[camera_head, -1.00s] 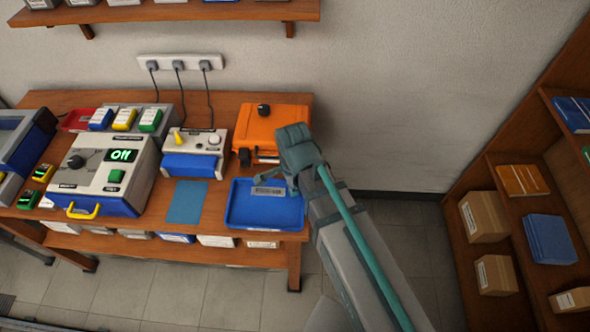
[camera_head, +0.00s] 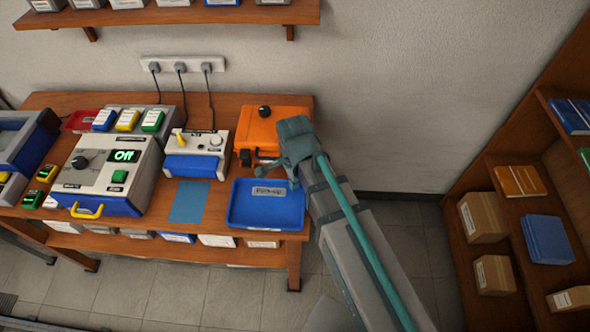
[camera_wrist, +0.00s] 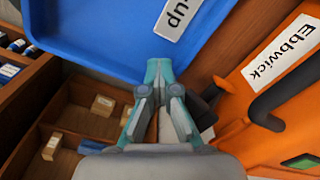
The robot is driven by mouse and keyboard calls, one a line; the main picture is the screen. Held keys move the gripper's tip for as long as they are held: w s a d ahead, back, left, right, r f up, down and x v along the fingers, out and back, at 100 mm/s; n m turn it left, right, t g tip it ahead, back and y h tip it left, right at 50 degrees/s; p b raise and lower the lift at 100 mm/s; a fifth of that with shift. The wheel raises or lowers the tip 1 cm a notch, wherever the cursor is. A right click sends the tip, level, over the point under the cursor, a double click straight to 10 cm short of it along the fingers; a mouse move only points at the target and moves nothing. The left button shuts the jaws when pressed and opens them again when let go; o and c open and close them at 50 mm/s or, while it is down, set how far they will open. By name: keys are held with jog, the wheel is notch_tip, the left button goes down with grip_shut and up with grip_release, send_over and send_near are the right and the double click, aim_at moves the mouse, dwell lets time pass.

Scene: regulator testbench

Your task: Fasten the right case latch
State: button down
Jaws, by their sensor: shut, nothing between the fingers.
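The orange case (camera_head: 268,122) stands at the back right of the bench. A dark latch (camera_head: 245,157) shows at its front left in the head view; my arm hides the front right. In the wrist view the case (camera_wrist: 240,128) fills the right side, with a name label and a dark handle (camera_wrist: 300,90). A dark piece (camera_wrist: 207,104) juts from the case just right of my fingers, partly hidden; I cannot tell whether it is the right latch or its position. My gripper (camera_wrist: 158,66) is shut and empty, beside the case front. It also shows in the head view (camera_head: 261,170).
A blue tray (camera_head: 240,219) with a label lies in front of the case, close to my fingertips. A grey-and-blue device (camera_head: 195,153) stands left of the case. A blue mat (camera_head: 190,202) lies left of the tray. Wall and open floor lie to the right.

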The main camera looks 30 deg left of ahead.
jog(key=shift+w+a+f, duration=0.1)
jog(key=shift+w+a, duration=0.15)
jog(key=shift+w, duration=0.2)
jog(key=shift+w+a, duration=0.2)
jog(key=shift+w, duration=0.25)
jog(key=shift+s+d+r+p, duration=0.15)
jog(key=shift+s+r+p, duration=0.05)
jog(key=shift+r+p, duration=0.3)
jog(key=shift+s+d+r+p, duration=0.15)
jog(key=shift+s+r+p, duration=0.05)
jog(key=shift+r+p, duration=0.2)
jog(key=s+d+r+p, duration=0.1)
jog(key=s+r+p, duration=0.2)
jog(key=r, duration=0.2)
jog(key=shift+d+r+p, duration=0.15)
jog(key=shift+p, duration=0.2)
